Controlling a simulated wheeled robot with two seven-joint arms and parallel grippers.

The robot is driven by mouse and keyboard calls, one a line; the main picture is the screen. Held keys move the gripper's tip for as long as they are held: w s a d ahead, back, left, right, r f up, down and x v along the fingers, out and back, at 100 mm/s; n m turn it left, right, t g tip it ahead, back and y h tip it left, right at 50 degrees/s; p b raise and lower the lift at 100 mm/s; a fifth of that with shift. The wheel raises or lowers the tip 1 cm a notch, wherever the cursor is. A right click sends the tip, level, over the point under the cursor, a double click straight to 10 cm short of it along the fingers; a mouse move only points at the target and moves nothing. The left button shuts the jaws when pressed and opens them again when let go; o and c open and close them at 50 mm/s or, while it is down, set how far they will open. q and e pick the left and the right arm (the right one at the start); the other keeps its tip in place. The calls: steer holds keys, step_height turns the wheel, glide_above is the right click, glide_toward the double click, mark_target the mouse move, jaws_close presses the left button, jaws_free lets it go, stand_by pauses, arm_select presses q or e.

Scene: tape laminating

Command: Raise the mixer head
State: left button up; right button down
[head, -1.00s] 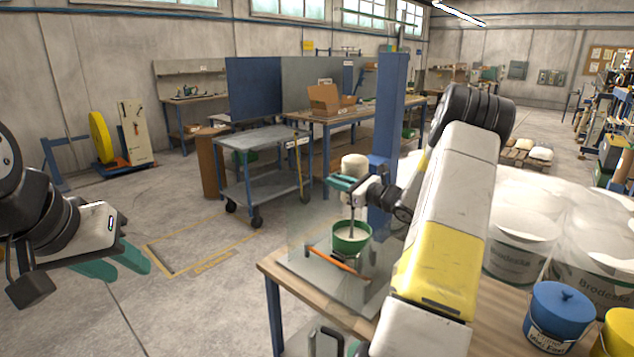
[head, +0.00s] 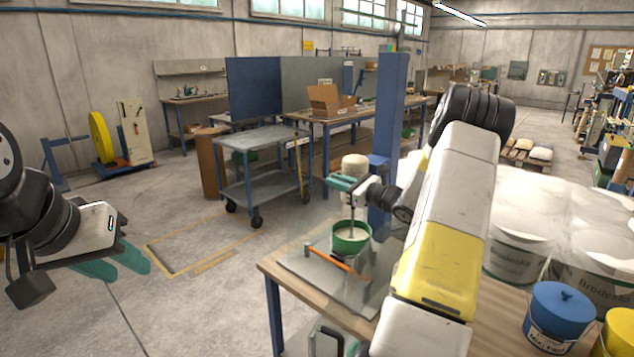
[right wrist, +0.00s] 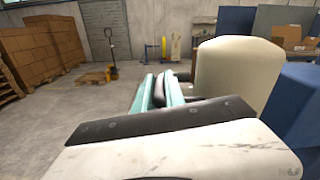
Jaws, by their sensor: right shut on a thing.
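The mixer head (head: 355,167) is a cream, rounded body on the blue column (head: 388,130), above a green bucket (head: 350,240). A thin mixing shaft (head: 350,222) reaches down into the bucket. In the right wrist view the mixer head (right wrist: 238,72) stands large, right of the fingers. My right gripper (head: 342,183) has teal fingers and is at the front of the mixer head; in the right wrist view its fingers (right wrist: 158,90) are closed around a dark handle-like part. My left gripper (head: 122,262) is open and empty, out over the floor at the left.
The bucket stands on a grey plate on the wooden bench (head: 330,309), behind a clear guard. An orange-handled tool (head: 340,260) lies in front of it. A blue bucket (head: 560,315) and white drums (head: 515,245) are at right.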

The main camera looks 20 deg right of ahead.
steer(key=shift+r, duration=0.1)
step_height(320, 180, up, 24)
steer(key=shift+r, duration=0.25)
steer(key=shift+r, duration=0.1)
steer(key=c, duration=1.6)
jaws_free()
steer(key=shift+o, duration=1)
